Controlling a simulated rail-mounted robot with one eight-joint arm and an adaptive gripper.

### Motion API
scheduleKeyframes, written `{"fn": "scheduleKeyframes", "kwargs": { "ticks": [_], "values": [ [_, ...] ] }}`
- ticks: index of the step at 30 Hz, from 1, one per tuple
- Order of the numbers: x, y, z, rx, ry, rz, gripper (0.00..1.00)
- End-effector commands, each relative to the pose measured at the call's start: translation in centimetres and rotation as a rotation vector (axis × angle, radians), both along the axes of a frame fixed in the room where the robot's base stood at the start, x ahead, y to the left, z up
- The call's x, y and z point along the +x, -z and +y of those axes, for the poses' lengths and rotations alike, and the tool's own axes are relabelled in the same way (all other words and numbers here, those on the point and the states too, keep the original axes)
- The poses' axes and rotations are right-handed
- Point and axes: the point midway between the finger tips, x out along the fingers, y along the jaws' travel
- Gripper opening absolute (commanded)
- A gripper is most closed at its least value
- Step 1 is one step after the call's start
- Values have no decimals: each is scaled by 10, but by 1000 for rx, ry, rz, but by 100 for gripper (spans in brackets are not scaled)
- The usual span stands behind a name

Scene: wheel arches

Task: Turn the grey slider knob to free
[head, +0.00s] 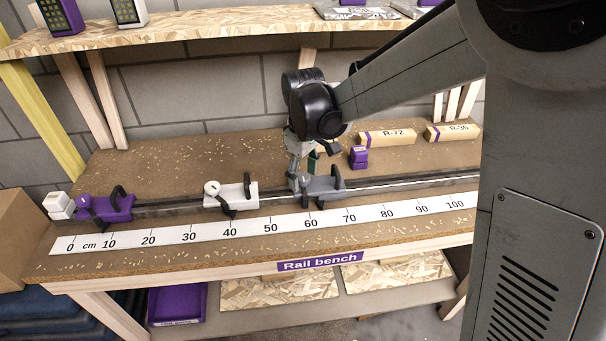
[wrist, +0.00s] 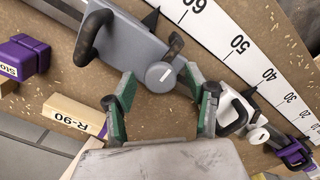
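The grey slider (head: 325,188) sits on the rail, above roughly the 60 to 70 cm marks. It also shows in the wrist view (wrist: 130,50), with a black handle at one end. Its round grey knob (wrist: 160,75) carries a short white line and has a dark lever beside it. My gripper (wrist: 169,86) is open, with green-padded fingertips apart on either side of the knob and a little short of it in the picture. I cannot tell whether they touch it. In the head view, my gripper (head: 298,180) hangs at the slider's left end and hides the knob.
A white slider (head: 238,196) and a purple slider (head: 112,208) stand further left on the rail (head: 170,208). A purple block (head: 358,157) and wooden blocks R-72 (head: 387,136) and R-36 (head: 453,132) lie behind it. Block R-90 (wrist: 75,115) lies near my gripper. The scale (head: 190,234) runs in front.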

Motion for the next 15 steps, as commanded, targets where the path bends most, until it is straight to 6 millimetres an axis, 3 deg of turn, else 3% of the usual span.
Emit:
{"fn": "scheduleKeyframes", "kwargs": {
  "ticks": [8, 15],
  "values": [
    [0, -5, 0, 0, 0, 0, 50],
    [-1, -44, 0, 0, 0, 0, 50]
  ]
}}
